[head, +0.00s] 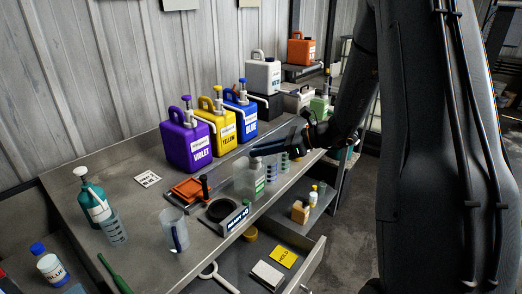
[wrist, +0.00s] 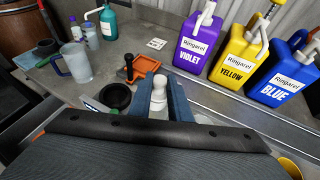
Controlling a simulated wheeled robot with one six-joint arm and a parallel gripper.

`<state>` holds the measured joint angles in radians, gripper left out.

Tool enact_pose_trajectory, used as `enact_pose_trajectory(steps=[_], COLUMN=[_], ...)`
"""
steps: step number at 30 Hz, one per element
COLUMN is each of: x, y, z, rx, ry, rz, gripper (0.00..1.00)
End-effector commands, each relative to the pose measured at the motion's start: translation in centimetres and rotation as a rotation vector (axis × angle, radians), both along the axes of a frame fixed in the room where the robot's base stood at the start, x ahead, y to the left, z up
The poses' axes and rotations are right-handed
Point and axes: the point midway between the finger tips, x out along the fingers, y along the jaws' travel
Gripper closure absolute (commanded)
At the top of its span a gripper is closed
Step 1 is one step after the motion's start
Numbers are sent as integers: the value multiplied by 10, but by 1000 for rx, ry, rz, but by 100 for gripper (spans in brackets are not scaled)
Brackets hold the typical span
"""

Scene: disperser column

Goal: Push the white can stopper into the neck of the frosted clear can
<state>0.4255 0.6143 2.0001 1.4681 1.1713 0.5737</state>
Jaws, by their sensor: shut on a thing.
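The frosted clear can (head: 245,182), with a green-and-white label, stands upright near the bench's front edge in the head view. My gripper (head: 257,151) is directly over its top. In the wrist view my gripper (wrist: 159,84) has its two blue fingers shut on the white can stopper (wrist: 158,93), a pale knob with a rounded top. The fingers hide the can's neck in the head view. I cannot tell whether the stopper is in the neck or just above it.
Violet (head: 186,142), yellow (head: 217,126) and blue (head: 241,115) jugs stand behind. An orange tray (head: 187,190), a black ring (head: 221,210) and a clear jug (head: 173,231) are to the left. An open drawer (head: 300,262) juts out below the front edge.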

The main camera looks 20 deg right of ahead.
Motion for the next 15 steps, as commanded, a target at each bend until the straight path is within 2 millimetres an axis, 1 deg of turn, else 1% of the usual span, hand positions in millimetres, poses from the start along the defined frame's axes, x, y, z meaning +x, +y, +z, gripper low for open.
enact_pose_trajectory(steps=[14,15], x=[0,0], y=[0,0], z=[-3,-3], rx=[0,0], ry=[0,0], rz=[0,0], gripper=[100,80])
